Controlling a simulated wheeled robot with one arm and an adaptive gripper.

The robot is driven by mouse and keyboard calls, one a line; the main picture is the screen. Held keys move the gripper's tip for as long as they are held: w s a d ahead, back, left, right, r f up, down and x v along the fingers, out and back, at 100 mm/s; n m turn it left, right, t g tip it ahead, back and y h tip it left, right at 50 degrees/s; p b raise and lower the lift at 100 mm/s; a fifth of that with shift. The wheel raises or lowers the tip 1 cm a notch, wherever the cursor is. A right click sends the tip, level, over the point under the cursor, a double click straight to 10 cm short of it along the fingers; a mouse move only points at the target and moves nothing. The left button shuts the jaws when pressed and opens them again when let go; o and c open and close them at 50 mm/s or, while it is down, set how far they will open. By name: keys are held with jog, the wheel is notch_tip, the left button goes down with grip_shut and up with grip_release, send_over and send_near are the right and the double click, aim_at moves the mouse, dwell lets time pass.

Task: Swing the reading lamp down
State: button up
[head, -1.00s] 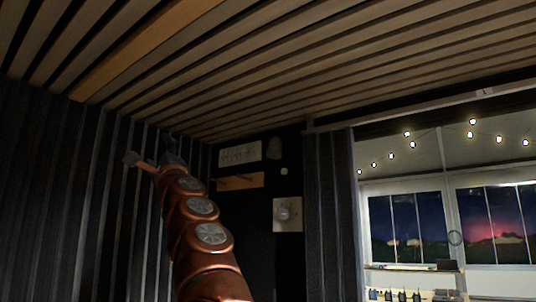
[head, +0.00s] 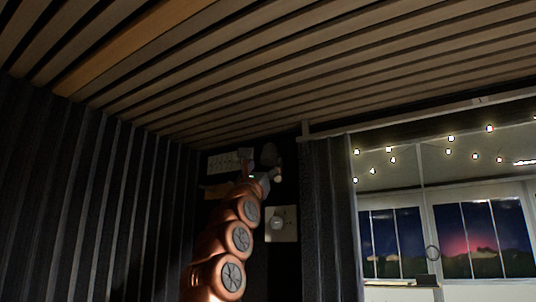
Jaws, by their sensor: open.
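My copper arm rises from the bottom of the head view. My gripper (head: 268,179) is at its top end, open, just below the dome in the picture. It overlaps the wall behind it, and whether it touches the lamp cannot be told. A small pale knob shows beside the fingers.
A pale panel (head: 230,161) and a wooden strip (head: 217,191) are on the wall left of my gripper. A white box with a round dial (head: 281,224) is below right. A dark curtain (head: 328,215) hangs to the right, then windows (head: 480,238) and string lights.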

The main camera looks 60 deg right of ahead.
aim_at(271, 153)
jog(key=p+x, duration=0.6)
jog(key=shift+r, duration=0.3)
jog(key=shift+d+r+p, duration=0.2)
jog(key=shift+d+p, duration=0.25)
jog(key=shift+p, duration=0.15)
jog(key=shift+c, duration=0.2)
